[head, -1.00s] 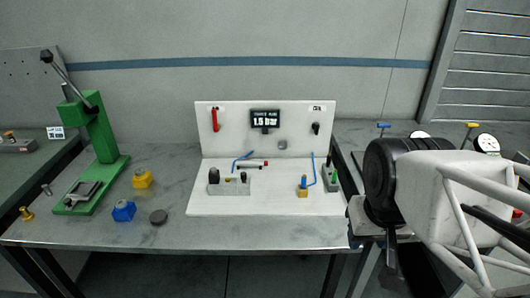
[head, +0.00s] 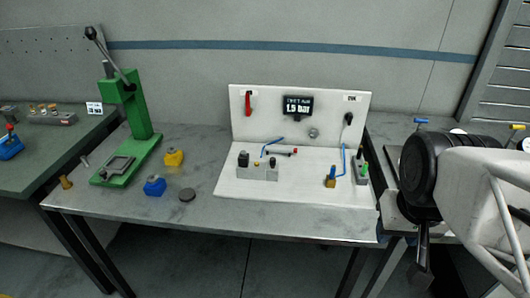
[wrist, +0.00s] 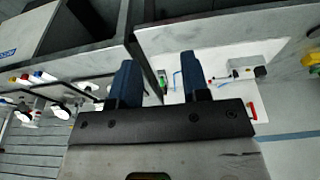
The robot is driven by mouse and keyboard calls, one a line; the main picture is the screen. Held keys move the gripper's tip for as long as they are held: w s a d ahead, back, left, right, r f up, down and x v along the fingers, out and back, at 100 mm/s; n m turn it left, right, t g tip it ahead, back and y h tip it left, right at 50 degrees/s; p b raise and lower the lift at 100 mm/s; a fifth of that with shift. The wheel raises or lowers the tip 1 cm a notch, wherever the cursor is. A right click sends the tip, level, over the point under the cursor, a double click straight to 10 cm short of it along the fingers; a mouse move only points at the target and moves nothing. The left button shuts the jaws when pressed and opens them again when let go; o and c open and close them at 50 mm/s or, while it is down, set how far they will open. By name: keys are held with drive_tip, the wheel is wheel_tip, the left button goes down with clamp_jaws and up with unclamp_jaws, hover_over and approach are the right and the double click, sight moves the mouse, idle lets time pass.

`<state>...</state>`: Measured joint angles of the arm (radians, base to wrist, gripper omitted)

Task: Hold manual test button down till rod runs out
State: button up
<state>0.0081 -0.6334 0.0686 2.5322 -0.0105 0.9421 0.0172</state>
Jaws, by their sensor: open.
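A white test panel (head: 237,121) with a flat base stands on the bench, its display reading 1.5 bar. On the base are a grey valve block (head: 257,172) with a black knob, a slim cylinder with a red-tipped end (head: 284,152), a yellow part with a blue top (head: 331,176) and a grey block with green and black tops (head: 361,172). I cannot tell which of these is the manual test button. My gripper (wrist: 158,66) shows two blue fingers, apart and empty. In the wrist view the panel (wrist: 213,62) lies beyond them, with clear distance between.
A green lever press (head: 128,128) stands at the left of the bench. Near it are a yellow block (head: 173,158), a blue block (head: 154,186) and a dark disc (head: 187,195). A side bench (head: 62,160) is further left. Bare bench lies before the panel.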

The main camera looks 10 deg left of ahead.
clamp_jaws()
idle(1.6)
